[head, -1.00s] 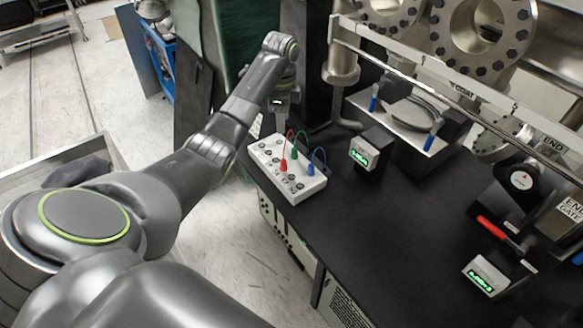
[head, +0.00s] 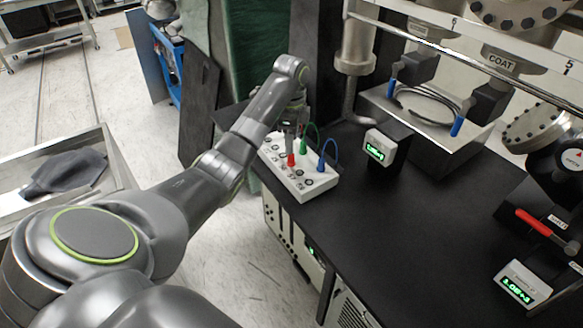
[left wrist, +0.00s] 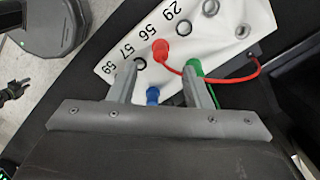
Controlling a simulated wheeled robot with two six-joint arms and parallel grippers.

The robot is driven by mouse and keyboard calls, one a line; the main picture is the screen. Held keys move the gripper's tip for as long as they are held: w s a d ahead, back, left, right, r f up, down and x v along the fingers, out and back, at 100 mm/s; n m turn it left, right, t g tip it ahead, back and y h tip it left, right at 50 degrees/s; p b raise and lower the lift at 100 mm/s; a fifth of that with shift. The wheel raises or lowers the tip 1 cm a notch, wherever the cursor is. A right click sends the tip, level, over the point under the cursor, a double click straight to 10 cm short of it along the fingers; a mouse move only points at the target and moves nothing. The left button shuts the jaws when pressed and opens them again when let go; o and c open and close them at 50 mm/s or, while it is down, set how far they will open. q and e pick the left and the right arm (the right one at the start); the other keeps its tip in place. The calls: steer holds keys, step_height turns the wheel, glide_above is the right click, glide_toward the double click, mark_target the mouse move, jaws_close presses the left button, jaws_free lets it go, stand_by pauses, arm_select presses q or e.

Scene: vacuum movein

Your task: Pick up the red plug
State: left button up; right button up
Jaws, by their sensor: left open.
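The red plug (head: 291,159) stands in the white numbered socket box (head: 318,185) on the black bench. It also shows in the left wrist view (left wrist: 160,49), with a red cable looping off to the right. My left gripper (head: 291,146) is just above and behind the red plug, pointing down at the box. In the left wrist view my left gripper (left wrist: 161,76) is open, its two fingers apart. The red plug shows between and just beyond the fingertips, not gripped. My right gripper is not in view.
A green plug (left wrist: 193,67) is close by the right finger in the wrist view, and a blue plug (left wrist: 153,94) shows between the fingers. A small display (head: 380,147) stands right of the box. The bench (head: 385,225) in front is clear.

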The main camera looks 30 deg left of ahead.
mark_target(291, 161)
arm_select(q)
steer(key=shift+f, duration=0.55)
step_height(291, 161, down, 4)
steer(key=shift+r+p, duration=0.2)
steer(key=shift+p, duration=0.55)
steer(key=shift+f, duration=0.55)
jaws_close()
